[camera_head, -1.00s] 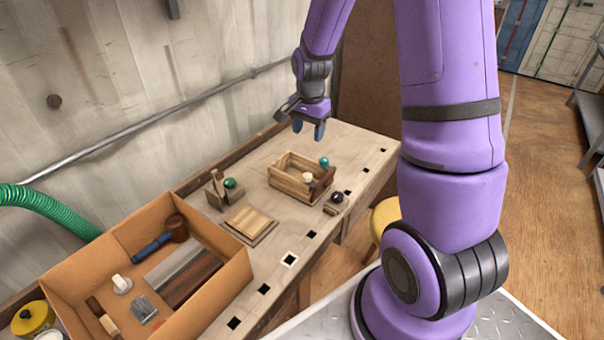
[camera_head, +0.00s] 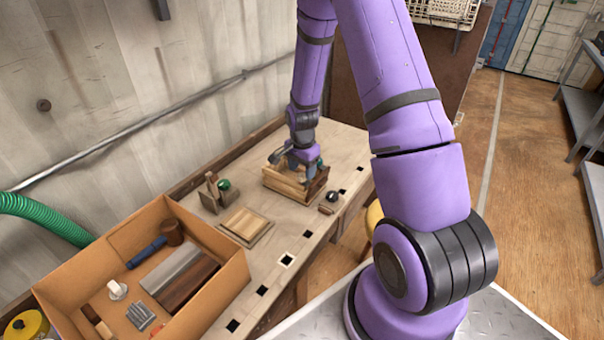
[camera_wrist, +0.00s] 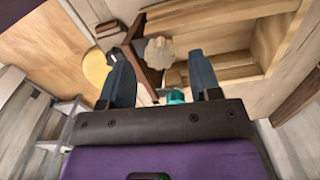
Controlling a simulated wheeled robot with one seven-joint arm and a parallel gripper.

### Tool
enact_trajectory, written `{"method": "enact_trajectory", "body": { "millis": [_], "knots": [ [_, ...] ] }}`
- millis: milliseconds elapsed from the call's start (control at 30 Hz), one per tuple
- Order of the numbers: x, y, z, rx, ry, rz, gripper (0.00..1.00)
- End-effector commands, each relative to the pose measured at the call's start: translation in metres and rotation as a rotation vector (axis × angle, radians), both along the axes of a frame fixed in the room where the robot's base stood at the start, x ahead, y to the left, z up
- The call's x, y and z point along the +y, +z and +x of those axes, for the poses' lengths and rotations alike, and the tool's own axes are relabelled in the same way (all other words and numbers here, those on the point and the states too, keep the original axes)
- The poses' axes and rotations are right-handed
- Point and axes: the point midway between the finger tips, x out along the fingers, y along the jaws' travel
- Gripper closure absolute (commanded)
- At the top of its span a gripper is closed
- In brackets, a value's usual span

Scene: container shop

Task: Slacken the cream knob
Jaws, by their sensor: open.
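The cream knob (camera_wrist: 158,53) shows in the wrist view as a lobed disc at the corner of a wooden box (camera_wrist: 225,30), ahead of and between my fingertips. My gripper (camera_wrist: 160,75) is open, its two dark blue fingers pointing toward the knob and apart from each other. I cannot tell whether either finger touches the knob. In the head view my gripper (camera_head: 300,166) is down over the near side of the box (camera_head: 283,188) and hides the cream knob. A teal knob (camera_wrist: 175,96) shows between the fingers, partly hidden by my gripper.
A wooden block with a green knob (camera_head: 223,184) stands left of the box. A flat wooden panel (camera_head: 245,222) lies in front. A black knob (camera_head: 332,196) sits on the bench at right. A cardboard box of tools (camera_head: 215,245) fills the near left. A yellow stool (camera_wrist: 96,68) stands beside the bench.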

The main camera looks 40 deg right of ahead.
Motion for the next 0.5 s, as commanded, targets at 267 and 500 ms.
{"method": "enact_trajectory", "body": {
  "millis": [267,500],
  "knots": [
    [0.000,-0.020,0.000,-0.001,0.002,0.000,0.43],
    [0.000,-0.021,0.000,-0.001,0.001,-0.001,0.43]
  ]
}}
